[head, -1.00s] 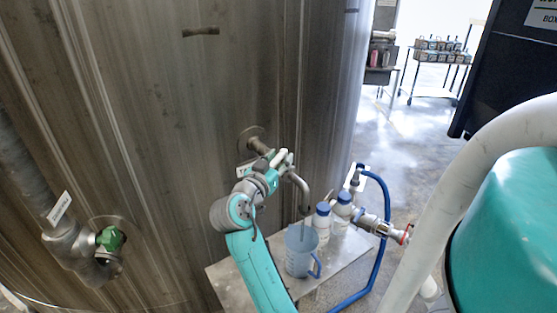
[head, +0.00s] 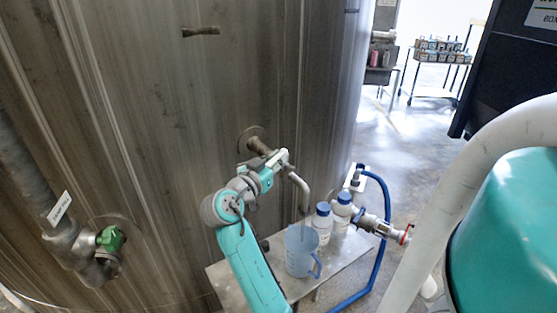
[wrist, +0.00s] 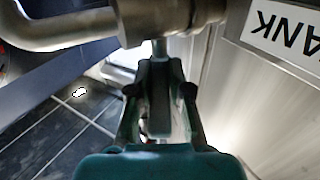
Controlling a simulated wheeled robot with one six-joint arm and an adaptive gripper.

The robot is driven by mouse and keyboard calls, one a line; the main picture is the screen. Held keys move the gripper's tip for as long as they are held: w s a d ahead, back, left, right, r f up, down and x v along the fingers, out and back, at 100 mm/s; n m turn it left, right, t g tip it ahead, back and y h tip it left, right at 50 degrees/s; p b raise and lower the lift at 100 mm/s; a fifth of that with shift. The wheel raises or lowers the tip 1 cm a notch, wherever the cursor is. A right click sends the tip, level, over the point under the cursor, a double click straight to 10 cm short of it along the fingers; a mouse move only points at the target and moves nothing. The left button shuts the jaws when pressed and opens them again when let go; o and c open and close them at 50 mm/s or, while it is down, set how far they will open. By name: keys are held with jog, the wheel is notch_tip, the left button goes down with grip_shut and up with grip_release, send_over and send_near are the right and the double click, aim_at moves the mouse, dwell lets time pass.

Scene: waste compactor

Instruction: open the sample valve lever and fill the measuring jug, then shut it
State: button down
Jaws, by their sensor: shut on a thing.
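The sample valve sits on a short pipe (head: 258,145) from the big steel tank, and its bent spout (head: 303,192) points down over the measuring jug. My gripper (head: 281,158) is at the valve, shut on its lever, which is mostly hidden by the fingers. In the wrist view my gripper (wrist: 160,75) closes on a thin piece just below the valve body (wrist: 165,18). The translucent blue measuring jug (head: 300,255) stands upright on a metal shelf (head: 338,262) under the spout. I cannot tell the liquid level or whether liquid flows.
Two white bottles with blue caps, one (head: 321,224) beside the jug and one (head: 341,213) behind, share the shelf. A blue hose (head: 381,245) and a pipe fitting (head: 372,224) are to the right. A green-handled valve (head: 111,238) is on the tank's left.

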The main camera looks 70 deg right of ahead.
jog(key=shift+w+d+m+g+y, duration=0.1)
jog(key=shift+w+m+g+y, duration=0.25)
jog(key=shift+m+g, duration=0.7)
jog(key=shift+w+d+m+g+y, duration=0.1)
jog(key=shift+m+g+y, duration=0.45)
jog(key=shift+g, duration=0.85)
jog(key=shift+w+d+m+g+y, duration=0.1)
jog(key=shift+w+m+g+y, duration=0.25)
jog(key=shift+m+g, duration=0.75)
jog(key=shift+g, duration=0.25)
jog(key=c, duration=1.1)
grip_release()
jog(key=shift+s, duration=0.1)
jog(key=v, duration=1.2)
jog(key=shift+r, duration=0.1)
